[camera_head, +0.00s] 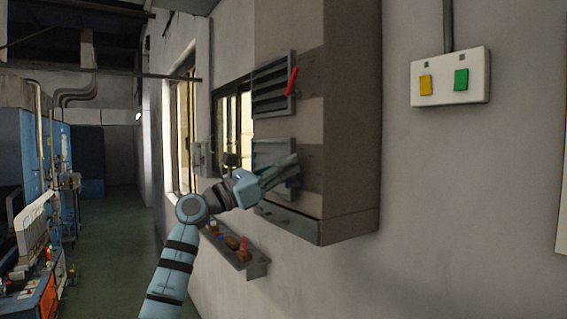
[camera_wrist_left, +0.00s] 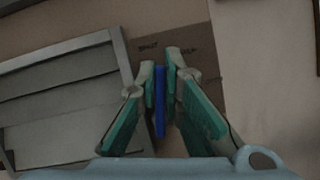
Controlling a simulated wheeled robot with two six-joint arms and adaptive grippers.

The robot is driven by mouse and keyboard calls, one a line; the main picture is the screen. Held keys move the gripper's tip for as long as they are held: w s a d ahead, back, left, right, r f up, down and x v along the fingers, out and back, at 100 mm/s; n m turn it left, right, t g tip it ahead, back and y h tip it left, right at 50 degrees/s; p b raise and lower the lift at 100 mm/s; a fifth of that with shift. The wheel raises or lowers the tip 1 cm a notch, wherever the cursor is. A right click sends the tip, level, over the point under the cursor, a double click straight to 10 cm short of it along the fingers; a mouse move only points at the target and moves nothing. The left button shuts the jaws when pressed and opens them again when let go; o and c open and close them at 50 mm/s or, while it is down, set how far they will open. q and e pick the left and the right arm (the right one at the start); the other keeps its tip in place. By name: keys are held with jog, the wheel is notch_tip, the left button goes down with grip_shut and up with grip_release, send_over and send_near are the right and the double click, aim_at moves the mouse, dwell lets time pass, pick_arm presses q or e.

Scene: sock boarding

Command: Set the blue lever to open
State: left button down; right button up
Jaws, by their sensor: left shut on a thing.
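The blue lever (camera_wrist_left: 159,101) stands nearly upright in the left wrist view, with a finger on each side. My left gripper (camera_wrist_left: 167,70) is shut on it. Two small dark labels, seemingly "SHUT" and "HALF", show on the brown panel (camera_wrist_left: 190,34) past the fingertips. In the head view my left gripper (camera_head: 290,168) is at the right side of the lower louvred vent (camera_head: 272,150), and it hides the blue lever there. My right gripper is in neither view.
An upper louvred vent (camera_head: 268,88) with a red lever (camera_head: 292,81) is above the gripper on the brown duct (camera_head: 345,110). A small wall shelf (camera_head: 257,269) with several items is below. A switch box (camera_head: 443,88) is at the right. A green floor aisle (camera_head: 115,235) lies open at the left.

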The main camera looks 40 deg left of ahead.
pick_arm(q)
jog(key=m, duration=0.2)
jog(key=d+m+g+h, duration=0.1)
jog(key=m, duration=0.1)
jog(key=shift+s+f+h, duration=0.1)
jog(key=shift+s+h, duration=0.1)
jog(key=shift+h, duration=0.1)
jog(key=m, duration=0.1)
jog(key=d+m+g+h, duration=0.1)
jog(key=m, duration=0.1)
jog(key=shift+s+f+m+p, duration=0.1)
jog(key=shift+f+m+p, duration=0.2)
jog(key=shift+f, duration=0.05)
jog(key=m, duration=0.1)
jog(key=m+g, duration=0.2)
jog(key=shift+s+d+f+h, duration=0.1)
jog(key=shift+d+f+h, duration=0.25)
jog(key=shift+f+h, duration=0.05)
jog(key=shift+s+d+f+m+g, duration=0.1)
jog(key=shift+f+m+g, duration=0.15)
jog(key=shift+m, duration=0.4)
jog(key=shift+w+d+f+m+g, duration=0.1)
jog(key=shift+f+m+g, duration=0.1)
jog(key=shift+m, duration=0.5)
jog(key=shift+s+d+f+m+g, duration=0.1)
jog(key=shift+f+m+g, duration=0.15)
jog(key=shift+m, duration=0.4)
jog(key=c, duration=1.7)
grip_release()
